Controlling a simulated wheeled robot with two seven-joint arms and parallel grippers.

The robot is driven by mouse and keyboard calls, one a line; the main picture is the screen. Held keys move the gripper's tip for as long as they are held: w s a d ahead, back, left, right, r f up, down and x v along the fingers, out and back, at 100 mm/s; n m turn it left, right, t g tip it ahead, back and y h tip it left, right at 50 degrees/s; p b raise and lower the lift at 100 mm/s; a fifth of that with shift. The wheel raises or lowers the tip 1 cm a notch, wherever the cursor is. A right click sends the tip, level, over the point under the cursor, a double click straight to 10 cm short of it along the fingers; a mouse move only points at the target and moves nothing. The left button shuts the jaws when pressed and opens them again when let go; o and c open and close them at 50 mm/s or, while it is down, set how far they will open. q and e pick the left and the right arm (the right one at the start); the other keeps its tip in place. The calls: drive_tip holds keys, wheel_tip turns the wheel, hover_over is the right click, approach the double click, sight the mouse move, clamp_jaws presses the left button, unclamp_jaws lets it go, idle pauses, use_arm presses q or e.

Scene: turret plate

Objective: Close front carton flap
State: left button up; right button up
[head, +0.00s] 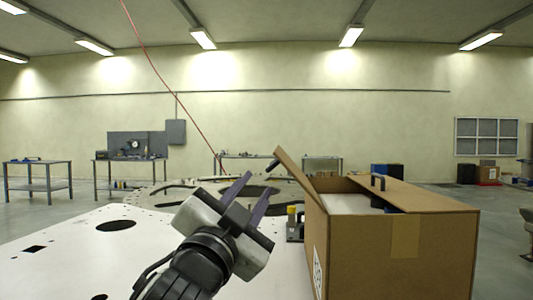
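The brown carton (390,255) stands at the right, with a tape strip down its near face. One flap (296,178) on its left side stands raised, leaning up and outward to the left, with a black handle (273,163) at its outer edge. My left gripper (259,184) is open and empty, left of the carton and apart from the raised flap. My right gripper is not in view.
A large white plate (70,245) with holes spreads across the left and middle. A small yellow and black item (293,222) stands close to the carton's left side. A red cable (165,80) hangs from above. Workbenches (38,182) stand far behind.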

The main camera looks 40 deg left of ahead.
use_arm(q)
drive_tip(key=p+x, duration=0.1)
drive_tip(key=x, duration=0.7)
clamp_jaws()
idle(1.4)
